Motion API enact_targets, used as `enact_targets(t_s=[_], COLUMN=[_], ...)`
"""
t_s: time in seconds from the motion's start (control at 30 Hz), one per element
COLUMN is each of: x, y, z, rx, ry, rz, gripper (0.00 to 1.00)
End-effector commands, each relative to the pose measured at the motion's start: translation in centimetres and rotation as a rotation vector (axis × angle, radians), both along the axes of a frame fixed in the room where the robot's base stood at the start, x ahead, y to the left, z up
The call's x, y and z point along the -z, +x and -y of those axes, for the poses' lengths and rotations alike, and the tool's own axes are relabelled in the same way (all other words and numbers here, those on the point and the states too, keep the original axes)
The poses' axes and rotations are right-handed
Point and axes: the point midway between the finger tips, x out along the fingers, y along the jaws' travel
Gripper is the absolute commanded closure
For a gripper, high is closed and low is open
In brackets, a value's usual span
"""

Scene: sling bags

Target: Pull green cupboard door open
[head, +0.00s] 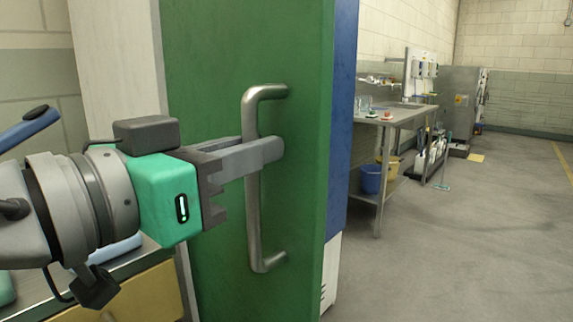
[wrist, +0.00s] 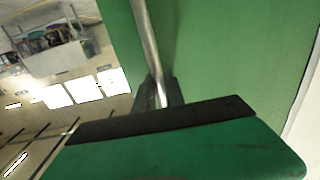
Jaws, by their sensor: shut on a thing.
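The green cupboard door (head: 210,70) fills the middle of the head view and most of the right of the wrist view (wrist: 240,50). A vertical metal bar handle (head: 252,215) is fixed to it, bent into the door at top and bottom. My gripper (head: 268,150) comes from the left and is shut on the upper half of the handle. In the wrist view the handle (wrist: 147,40) runs down between the fingers (wrist: 160,92). The fingers partly hide the bar. I cannot tell from these frames how far the door stands open.
A blue panel (head: 342,110) stands just behind the door's right edge. A metal table (head: 400,115) with a blue bucket (head: 371,180) on its lower shelf is further back. The grey floor (head: 470,240) at the right is clear.

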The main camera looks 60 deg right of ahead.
Motion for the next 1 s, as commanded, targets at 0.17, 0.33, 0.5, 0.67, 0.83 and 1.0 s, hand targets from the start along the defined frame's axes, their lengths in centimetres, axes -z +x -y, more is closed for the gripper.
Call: enact_targets(t_s=[0.17, 0.33, 0.5, 0.67, 0.83, 1.0], x=[-0.4, -0.6, -0.6, -0.6, -0.4, -0.4], y=[0.9, 1.1, 1.1, 1.1, 1.0, 1.0], z=[-1.3, -1.6, -1.6, -1.6, -1.5, -1.8], rx=[-0.012, -0.016, -0.016, -0.015, -0.013, -0.014], ry=[-0.013, -0.014, -0.014, -0.013, -0.007, -0.006], rz=[-0.008, -0.007, -0.007, -0.008, -0.005, -0.005], gripper=[1.00, 1.00, 1.00, 0.80, 0.77, 0.77])
